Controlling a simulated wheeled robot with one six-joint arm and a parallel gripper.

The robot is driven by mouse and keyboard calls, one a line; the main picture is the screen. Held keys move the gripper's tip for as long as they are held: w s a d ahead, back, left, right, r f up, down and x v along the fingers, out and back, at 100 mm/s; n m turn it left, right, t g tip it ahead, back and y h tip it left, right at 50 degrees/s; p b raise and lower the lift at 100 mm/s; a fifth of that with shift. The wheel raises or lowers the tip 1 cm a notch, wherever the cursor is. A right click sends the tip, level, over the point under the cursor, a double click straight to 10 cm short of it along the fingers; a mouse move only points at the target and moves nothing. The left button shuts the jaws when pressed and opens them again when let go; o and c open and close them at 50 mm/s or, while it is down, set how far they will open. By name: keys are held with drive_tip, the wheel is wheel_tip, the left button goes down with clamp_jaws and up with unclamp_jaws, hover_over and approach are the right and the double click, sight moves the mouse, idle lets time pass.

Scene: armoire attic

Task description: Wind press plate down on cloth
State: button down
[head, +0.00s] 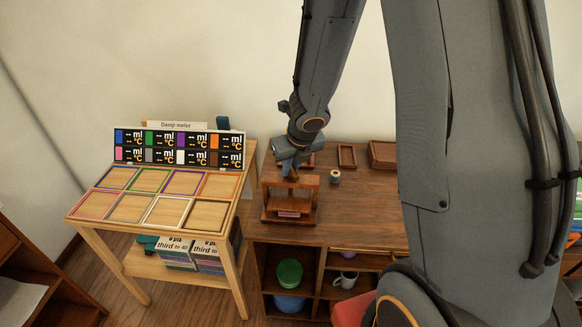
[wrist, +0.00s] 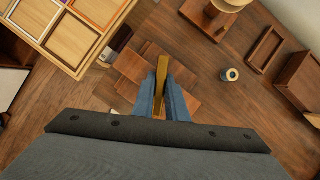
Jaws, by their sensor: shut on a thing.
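A small wooden press (head: 291,182) stands on the dark wooden cabinet top, left of centre in the head view. A folded pinkish cloth (head: 289,213) shows low inside its frame. The press plate is in the frame's shade, and I cannot tell whether it touches the cloth. My gripper (head: 291,173) is above the press, pointing down. In the wrist view my gripper (wrist: 163,95) is shut on a flat brass handle (wrist: 162,75), which stands over the wooden press top (wrist: 131,66). The cloth is hidden in the wrist view.
A light wooden table (head: 252,165) with coloured frames and a "Damp meter" board stands close on the left. A small spool (head: 335,176), an open tray (head: 347,156) and a brown box (head: 383,153) lie right of the press. The cabinet top in front of them is clear.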

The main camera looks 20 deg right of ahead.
drive_tip(key=shift+m+h+b, duration=0.3)
drive_tip(key=shift+m+h, duration=0.3)
drive_tip(key=shift+m, duration=0.8)
drive_tip(key=shift+m, duration=0.7)
drive_tip(key=m+h, duration=0.1)
drive_tip(key=m, duration=0.2)
drive_tip(key=shift+m+g+h, duration=0.3)
drive_tip(key=shift+h, duration=0.1)
drive_tip(key=m+g+h+p, duration=0.1)
drive_tip(key=m+p, duration=0.1)
drive_tip(key=m, duration=0.2)
drive_tip(key=shift+m, duration=0.3)
drive_tip(key=m+g+h+p, duration=0.1)
drive_tip(key=m, duration=0.3)
drive_tip(key=shift+g, duration=0.4)
drive_tip(key=m+g, duration=0.1)
drive_tip(key=m, duration=0.3)
drive_tip(key=m+g, duration=0.2)
drive_tip(key=m, duration=0.2)
drive_tip(key=shift+f+m, duration=0.1)
drive_tip(key=shift+m, duration=0.2)
drive_tip(key=m, duration=0.2)
drive_tip(key=m+g+y+b, duration=0.1)
drive_tip(key=m, duration=0.1)
drive_tip(key=shift+m+g+y, duration=0.3)
drive_tip(key=shift+s+m+g+y, duration=0.1)
drive_tip(key=shift+m+g+y, duration=0.45)
drive_tip(key=shift+m, duration=1.45)
